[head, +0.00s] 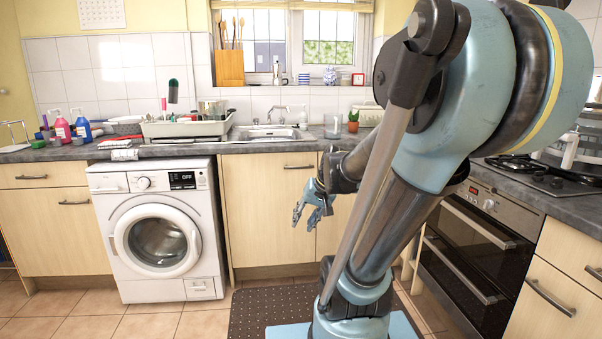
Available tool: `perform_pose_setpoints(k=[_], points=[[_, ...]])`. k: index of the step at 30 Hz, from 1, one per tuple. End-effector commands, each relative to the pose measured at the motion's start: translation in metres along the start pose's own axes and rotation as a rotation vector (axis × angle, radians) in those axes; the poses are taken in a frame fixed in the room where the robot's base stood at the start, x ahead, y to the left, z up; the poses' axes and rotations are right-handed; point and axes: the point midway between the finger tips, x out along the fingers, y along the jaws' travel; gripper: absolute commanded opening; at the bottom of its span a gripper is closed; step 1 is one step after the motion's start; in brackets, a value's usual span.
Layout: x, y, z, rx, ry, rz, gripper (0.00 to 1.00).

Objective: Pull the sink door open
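The sink door (262,212) is a pale wood cabinet panel under the sink, between the washing machine and my arm. It looks shut, flush with the cabinet front. Its dark bar handle (299,167) is near the top right corner. My gripper (304,222) hangs in front of the door's right edge, below and slightly right of the handle, fingers pointing down and left. The fingers are apart with nothing between them. My gripper's distance from the door cannot be judged exactly. My arm hides much of the cabinet front to the right.
A white washing machine (160,230) stands left of the door. An oven (470,250) is on the right. The sink (268,132) and a dish rack (185,125) are on the grey worktop above. A dark dotted mat (262,303) lies on the tiled floor before the door.

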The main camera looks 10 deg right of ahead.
Motion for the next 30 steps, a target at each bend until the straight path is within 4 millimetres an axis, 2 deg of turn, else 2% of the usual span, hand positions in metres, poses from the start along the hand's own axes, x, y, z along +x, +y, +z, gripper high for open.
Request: perform_pose_setpoints(k=[1, 9, 16, 23, 30], points=[[0.003, -0.004, -0.016, 0.02, 0.018, -0.027, 0.33], [0.018, -0.026, -0.095, 0.128, 0.118, -0.185, 0.33], [0.032, -0.033, -0.163, 0.227, 0.207, -0.314, 0.33], [0.048, -0.028, -0.228, 0.332, 0.297, -0.438, 0.33], [0.067, -0.01, -0.289, 0.449, 0.393, -0.563, 0.33]])
